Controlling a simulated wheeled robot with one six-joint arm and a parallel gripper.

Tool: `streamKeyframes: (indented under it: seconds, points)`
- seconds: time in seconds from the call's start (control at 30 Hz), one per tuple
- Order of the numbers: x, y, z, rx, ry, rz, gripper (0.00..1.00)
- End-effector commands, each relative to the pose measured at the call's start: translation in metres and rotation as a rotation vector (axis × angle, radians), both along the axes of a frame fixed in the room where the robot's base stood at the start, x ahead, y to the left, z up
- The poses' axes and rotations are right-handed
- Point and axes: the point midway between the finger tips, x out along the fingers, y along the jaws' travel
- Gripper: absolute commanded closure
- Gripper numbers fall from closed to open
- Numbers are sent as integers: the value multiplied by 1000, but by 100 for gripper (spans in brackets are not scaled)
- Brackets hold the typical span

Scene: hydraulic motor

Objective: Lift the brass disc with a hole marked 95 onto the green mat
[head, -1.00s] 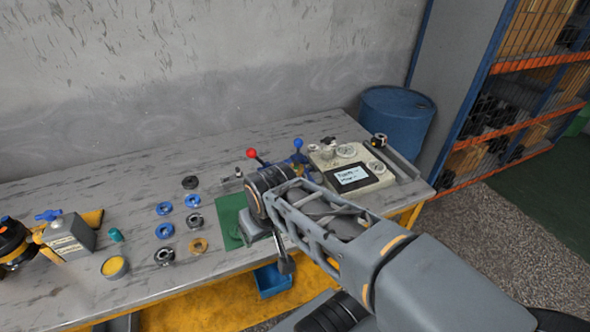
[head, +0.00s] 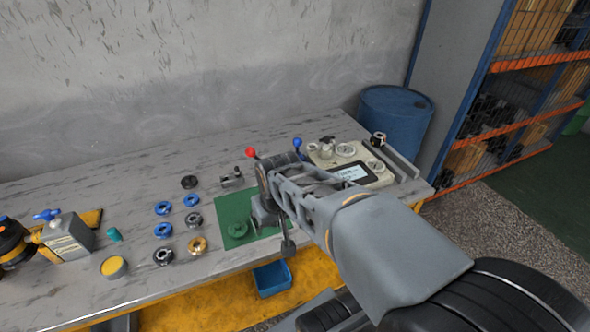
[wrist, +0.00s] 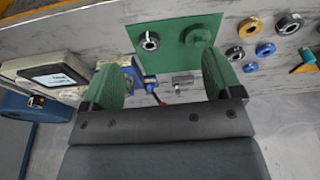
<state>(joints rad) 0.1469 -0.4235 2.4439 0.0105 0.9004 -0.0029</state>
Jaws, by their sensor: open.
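The brass disc with a hole (head: 197,246) lies flat on the bench, just left of the green mat (head: 230,203) in the head view. It also shows in the wrist view (wrist: 249,27), off the mat. No number on it can be read. A green disc (wrist: 199,37) and a pale metal ring (wrist: 149,41) lie on the mat. My gripper (wrist: 165,78) is open, with nothing between its green-padded fingers. It is above the right side of the mat, apart from the brass disc.
Blue rings (head: 163,230) and dark rings (head: 163,257) lie left of the mat. A small metal block (head: 231,179) is behind it. A gauge box (head: 350,165) and levers stand to the right.

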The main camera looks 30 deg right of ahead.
Motion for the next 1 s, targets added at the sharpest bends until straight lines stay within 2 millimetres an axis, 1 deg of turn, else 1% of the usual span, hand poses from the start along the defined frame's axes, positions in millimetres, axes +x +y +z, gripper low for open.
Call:
streamKeyframes:
  seconds: [0.03,0.07,0.1,0.17,0.2,0.27,0.3,0.4,0.43,0.5,0.6,0.63,0.77,1.0]
  points:
    - [15,-19,-4,9,19,-62,15]
    - [25,-31,-5,14,25,-93,15]
    - [39,-48,-4,19,26,-129,15]
    - [60,-74,-4,26,22,-172,15]
    - [73,-92,-4,29,14,-196,15]
    - [92,-119,-4,31,0,-223,15]
    - [104,-137,-3,31,-14,-234,15]
    - [130,-174,2,19,-56,-238,15]
    - [137,-182,5,14,-72,-231,15]
    - [152,-193,16,-2,-108,-206,15]
    - [166,-198,34,-29,-160,-160,15]
    - [169,-199,36,-35,-169,-146,15]
    - [175,-199,19,-41,-164,-114,15]
    - [191,-202,-20,-42,-164,-111,15]
